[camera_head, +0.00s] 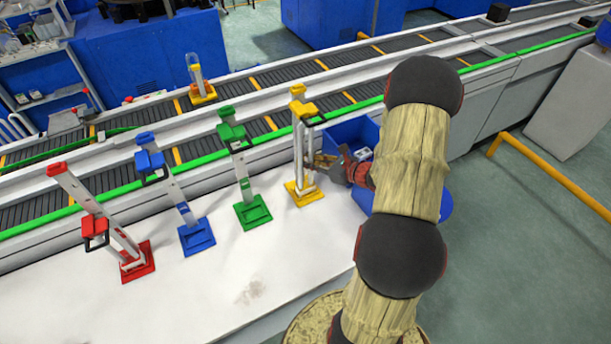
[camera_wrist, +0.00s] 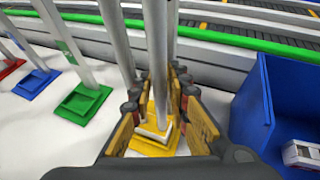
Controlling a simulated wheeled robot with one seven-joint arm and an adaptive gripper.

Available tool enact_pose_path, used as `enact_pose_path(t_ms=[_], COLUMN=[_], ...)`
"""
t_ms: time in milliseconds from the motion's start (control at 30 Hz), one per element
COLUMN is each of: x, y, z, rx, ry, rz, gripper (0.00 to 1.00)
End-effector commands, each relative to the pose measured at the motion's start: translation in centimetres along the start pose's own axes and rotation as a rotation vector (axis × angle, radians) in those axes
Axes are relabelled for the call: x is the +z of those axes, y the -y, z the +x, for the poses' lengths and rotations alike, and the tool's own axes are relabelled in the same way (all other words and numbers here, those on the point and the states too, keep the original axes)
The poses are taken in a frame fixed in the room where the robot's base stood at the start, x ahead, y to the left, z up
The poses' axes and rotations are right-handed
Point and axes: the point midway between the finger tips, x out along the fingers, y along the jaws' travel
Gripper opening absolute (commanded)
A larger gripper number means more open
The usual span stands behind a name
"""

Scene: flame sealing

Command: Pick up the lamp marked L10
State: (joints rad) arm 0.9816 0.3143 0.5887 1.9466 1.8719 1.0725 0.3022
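No marking L10 is legible in either view, so I cannot tell which thing is the lamp. A yellow stand (camera_head: 299,105) with a pale upright post is at the right end of a row on the white table. My gripper (camera_head: 314,161) is low beside this stand, on its right. In the wrist view, my gripper (camera_wrist: 158,100) has its fingers apart on either side of a pale upright (camera_wrist: 160,55), above the yellow base (camera_wrist: 153,147). Whether the fingers touch the upright is unclear.
Green (camera_head: 254,212), blue (camera_head: 196,237) and red (camera_head: 137,262) stands are to the left. A blue bin (camera_wrist: 252,112) with a white item (camera_wrist: 302,153) is close on the right. The front table is clear.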

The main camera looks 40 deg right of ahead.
Motion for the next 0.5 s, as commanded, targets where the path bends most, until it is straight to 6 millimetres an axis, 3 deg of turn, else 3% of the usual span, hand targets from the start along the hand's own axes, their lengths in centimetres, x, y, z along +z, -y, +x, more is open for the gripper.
enact_pose_path(t_ms=[333,500], x=[0.01,0.01], y=[-0.01,-0.02], z=[-0.03,-0.03], rx=[0.0,0.0], ry=[0.0,0.0], rz=[0.0,0.0], gripper=[0.0,0.0])
